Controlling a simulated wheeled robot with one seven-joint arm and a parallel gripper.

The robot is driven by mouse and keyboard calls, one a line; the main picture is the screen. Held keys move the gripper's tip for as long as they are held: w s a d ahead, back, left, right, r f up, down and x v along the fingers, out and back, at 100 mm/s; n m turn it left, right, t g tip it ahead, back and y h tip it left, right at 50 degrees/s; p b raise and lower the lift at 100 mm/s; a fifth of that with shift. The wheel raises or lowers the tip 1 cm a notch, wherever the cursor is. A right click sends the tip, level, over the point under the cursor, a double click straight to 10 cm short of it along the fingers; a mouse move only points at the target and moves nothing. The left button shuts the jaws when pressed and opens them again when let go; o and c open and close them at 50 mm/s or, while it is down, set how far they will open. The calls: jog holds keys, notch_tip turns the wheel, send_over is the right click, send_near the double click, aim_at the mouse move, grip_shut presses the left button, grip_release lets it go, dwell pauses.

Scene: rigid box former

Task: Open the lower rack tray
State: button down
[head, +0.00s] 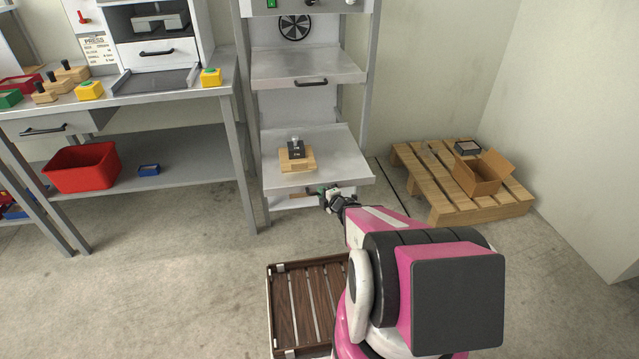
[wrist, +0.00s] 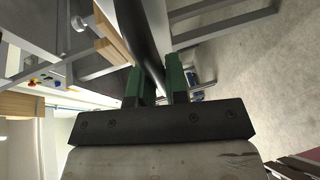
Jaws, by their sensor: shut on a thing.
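The lower rack tray (head: 341,171) is a grey metal shelf low in the rack. It sticks out past the rack's front posts, so it stands at least partly pulled out. A wooden block with a dark metal piece (head: 296,155) rests on it. My gripper (head: 323,197) is at the tray's front edge, low and near its middle. In the wrist view my gripper's green fingers (wrist: 157,84) are closed around a dark bar, the tray handle (wrist: 140,38). The handle is mostly hidden by my gripper in the head view.
The upper rack tray (head: 310,66) has a black handle and is empty. A wooden pallet (head: 437,191) with an open carton (head: 477,174) stands to the right. A bench (head: 150,95) stands to the left. A slatted crate (head: 297,349) lies on the floor in front.

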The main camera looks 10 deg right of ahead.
jog(key=shift+s, duration=2.55)
jog(key=c, duration=1.1)
grip_release()
jog(key=shift+c, duration=0.2)
jog(key=shift+s, duration=0.1)
